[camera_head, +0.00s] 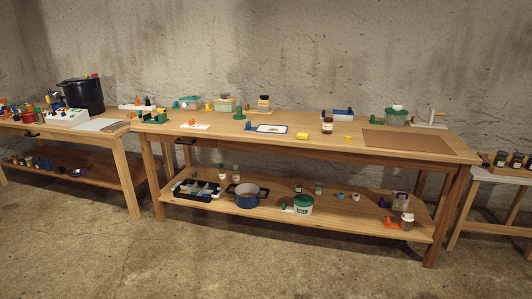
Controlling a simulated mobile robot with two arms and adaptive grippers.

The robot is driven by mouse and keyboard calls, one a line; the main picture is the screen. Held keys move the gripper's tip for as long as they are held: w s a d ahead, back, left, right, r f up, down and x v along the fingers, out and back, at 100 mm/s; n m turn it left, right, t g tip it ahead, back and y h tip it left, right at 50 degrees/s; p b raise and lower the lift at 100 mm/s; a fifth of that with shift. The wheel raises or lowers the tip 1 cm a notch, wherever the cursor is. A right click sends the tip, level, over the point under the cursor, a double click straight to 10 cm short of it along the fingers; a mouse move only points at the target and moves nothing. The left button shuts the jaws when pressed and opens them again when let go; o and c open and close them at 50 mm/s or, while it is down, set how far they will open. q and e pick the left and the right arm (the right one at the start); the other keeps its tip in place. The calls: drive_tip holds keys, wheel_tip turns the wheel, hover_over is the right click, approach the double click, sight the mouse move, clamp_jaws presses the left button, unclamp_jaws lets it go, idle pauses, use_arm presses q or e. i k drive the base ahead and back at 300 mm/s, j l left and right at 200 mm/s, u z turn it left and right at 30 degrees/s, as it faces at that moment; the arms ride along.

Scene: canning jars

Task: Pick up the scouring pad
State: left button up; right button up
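I cannot surely tell which thing is the scouring pad at this size. A small flat yellow block (302,136), perhaps a sponge or pad, lies near the front edge of the middle wooden table (240,140). A smaller yellow piece (348,138) lies to its right, past a dark jar with a light lid (327,126). Neither of my grippers shows in the head view.
A brown mat (405,141) covers the table's right part. A blue-rimmed tray (271,129) lies mid-table. The lower shelf holds a blue pot (246,195) and a green-lidded tub (303,204). A black pot (83,95) stands on the left table. The floor in front is clear.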

sight(300, 135)
drive_tip(key=i+j+z, duration=0.25)
drive_tip(key=i, duration=0.3)
drive_tip(key=i+j+z, duration=0.25)
drive_tip(key=i+j, duration=1)
